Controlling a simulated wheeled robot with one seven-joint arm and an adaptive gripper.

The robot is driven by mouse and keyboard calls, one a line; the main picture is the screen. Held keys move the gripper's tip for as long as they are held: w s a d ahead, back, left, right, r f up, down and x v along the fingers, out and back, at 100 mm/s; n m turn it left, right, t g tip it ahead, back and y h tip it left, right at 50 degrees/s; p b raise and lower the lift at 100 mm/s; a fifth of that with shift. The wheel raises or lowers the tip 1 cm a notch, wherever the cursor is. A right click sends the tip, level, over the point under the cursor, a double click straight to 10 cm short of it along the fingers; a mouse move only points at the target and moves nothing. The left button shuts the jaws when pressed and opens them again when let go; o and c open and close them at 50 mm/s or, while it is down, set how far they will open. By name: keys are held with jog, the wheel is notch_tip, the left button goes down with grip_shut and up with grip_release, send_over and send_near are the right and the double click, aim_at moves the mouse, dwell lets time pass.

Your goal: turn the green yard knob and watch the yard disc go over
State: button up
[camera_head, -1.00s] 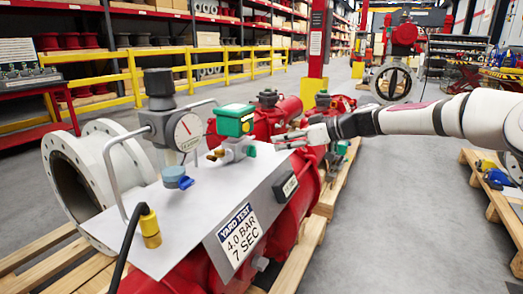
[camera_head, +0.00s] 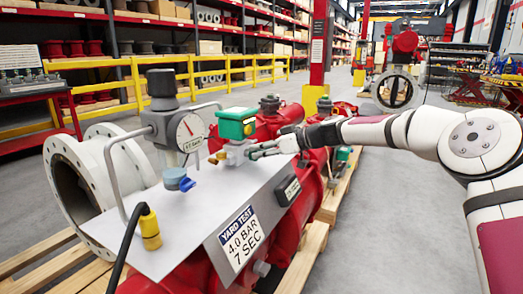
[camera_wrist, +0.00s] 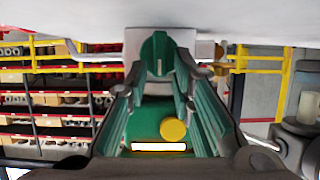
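The green actuator box (camera_head: 236,123) stands on a grey valve block on the sloping metal panel, left of my gripper. It also fills the lower middle of the wrist view (camera_wrist: 145,118), with a yellow disc (camera_wrist: 173,130) and a white bar on its face. The green knob (camera_wrist: 157,53) appears above it in the wrist view, against a pale grey block. My gripper (camera_head: 253,152) points left at the block, and its fingers hide the knob in the head view. In the wrist view my gripper (camera_wrist: 157,77) is open, fingertips either side of the knob; contact cannot be told.
A pressure gauge (camera_head: 188,131) with a blue tap and metal handles stands left of the box. The panel (camera_head: 165,220) bears a yard test label (camera_head: 240,236). Red valve bodies (camera_head: 285,120) lie behind on wooden pallets. Open floor is at the right.

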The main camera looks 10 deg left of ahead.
grip_shut()
